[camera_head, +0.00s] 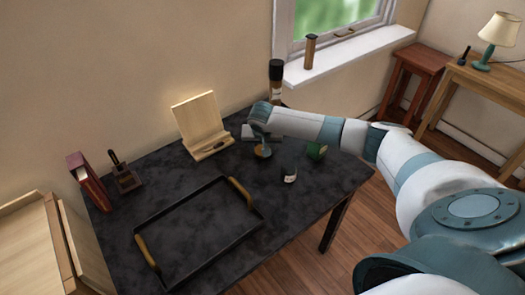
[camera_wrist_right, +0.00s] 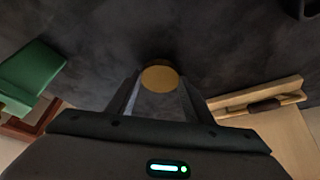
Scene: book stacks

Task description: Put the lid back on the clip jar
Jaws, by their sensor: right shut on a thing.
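My right gripper (camera_head: 263,147) is over the dark table, between the wooden stand and the green box. It is shut on a round golden-brown piece that looks like the lid (camera_wrist_right: 160,78), held between the fingertips in the right wrist view. Its brown edge also shows under the gripper in the head view (camera_head: 264,153). A small dark container with a white patch (camera_head: 289,176) stands apart, nearer the front; it may be the clip jar, but it is too small to tell. My left gripper is not in view.
A green box (camera_head: 316,151) stands right of the gripper and shows in the wrist view (camera_wrist_right: 32,75). The wooden stand (camera_head: 201,120) is at the left. A black tray (camera_head: 175,270) with golden handles fills the front. A tall dark-capped bottle (camera_head: 276,72) stands behind.

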